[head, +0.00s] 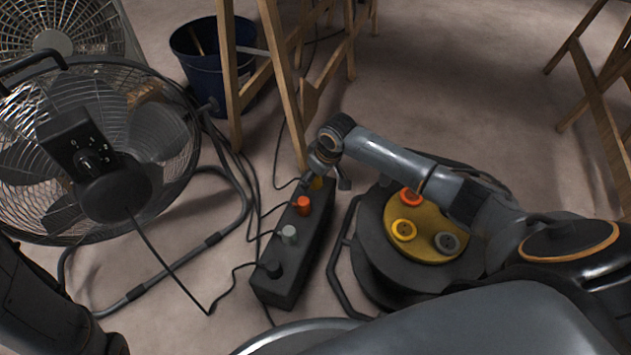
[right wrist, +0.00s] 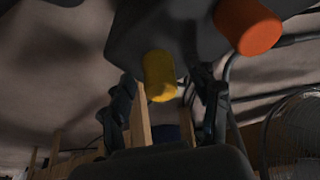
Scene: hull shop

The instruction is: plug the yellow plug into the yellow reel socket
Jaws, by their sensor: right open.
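The yellow plug (head: 316,183) sits at the far end of a black power strip (head: 281,272), partly hidden by my right gripper (head: 328,181). In the right wrist view the yellow plug (right wrist: 160,76) shows between the two spread fingers of my right gripper (right wrist: 166,98), which is open; I cannot tell whether they touch it. The yellow reel socket (head: 403,230) is a ring on the yellow face of the cable reel (head: 377,262), right of the strip, with no plug in it. My left gripper is not in view; only part of my left arm shows.
An orange plug (head: 303,205), a grey plug (head: 289,234) and a black plug (head: 273,268) stand on the strip. The reel also has an orange socket (head: 411,197) and a grey socket (head: 447,243). A fan (head: 95,150), a bucket (head: 205,72) and wooden trestles (head: 228,75) stand around; cables cross the floor.

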